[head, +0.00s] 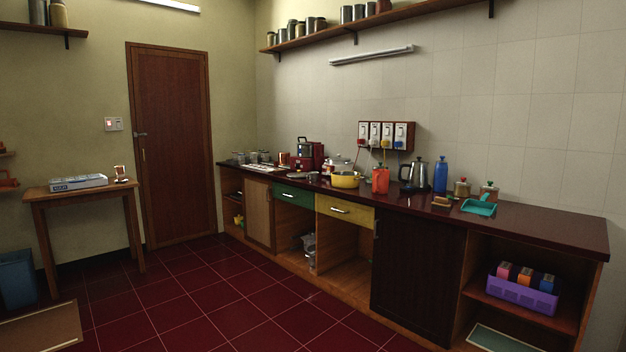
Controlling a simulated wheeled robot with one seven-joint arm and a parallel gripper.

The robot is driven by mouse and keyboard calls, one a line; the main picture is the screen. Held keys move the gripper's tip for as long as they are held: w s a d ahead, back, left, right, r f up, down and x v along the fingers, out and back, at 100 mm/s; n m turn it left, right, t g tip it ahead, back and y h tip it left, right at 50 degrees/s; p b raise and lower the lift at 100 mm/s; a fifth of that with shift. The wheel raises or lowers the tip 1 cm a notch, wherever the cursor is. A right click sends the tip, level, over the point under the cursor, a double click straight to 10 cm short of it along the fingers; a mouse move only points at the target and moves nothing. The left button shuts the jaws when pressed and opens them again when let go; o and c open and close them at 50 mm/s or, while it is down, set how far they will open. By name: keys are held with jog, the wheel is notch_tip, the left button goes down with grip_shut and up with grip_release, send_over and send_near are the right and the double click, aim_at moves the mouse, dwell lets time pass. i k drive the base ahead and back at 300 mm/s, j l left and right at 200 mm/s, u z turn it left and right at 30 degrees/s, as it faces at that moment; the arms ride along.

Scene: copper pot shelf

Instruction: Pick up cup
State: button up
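No thing in the head view is clearly a cup at this size. A small reddish and white item (120,173), perhaps a cup, stands near the right end of the small wooden table (60,194) at the left. An orange-red cup-like container (380,180) stands on the long dark counter (540,228), just right of a yellow pot (345,180). My gripper is not in the view.
A flat box (78,183) lies on the small table. A kettle (418,174), a blue bottle (440,175) and a teal dustpan (478,207) stand or lie on the counter. A blue bin (17,278) is at far left. The red tiled floor (215,295) between is open.

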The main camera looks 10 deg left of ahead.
aim_at(313, 175)
jog(key=i+j+u, duration=0.35)
jog(key=i+u, duration=0.85)
jog(key=i, duration=1.25)
jog(key=i+u, duration=0.15)
jog(key=i, duration=1.65)
jog(key=i+l+z, duration=0.2)
jog(key=i+z, duration=0.25)
jog(key=i, duration=0.25)
jog(key=i+z, duration=0.5)
jog(key=i, duration=0.2)
jog(key=i+j+z, duration=0.45)
jog(key=i, duration=0.25)
jog(key=i+j+z, duration=0.25)
jog(key=i+z, duration=0.15)
jog(key=i, duration=0.15)
jog(key=i+j+z, duration=0.35)
jog(key=i+j, duration=0.1)
jog(key=i, duration=0.1)
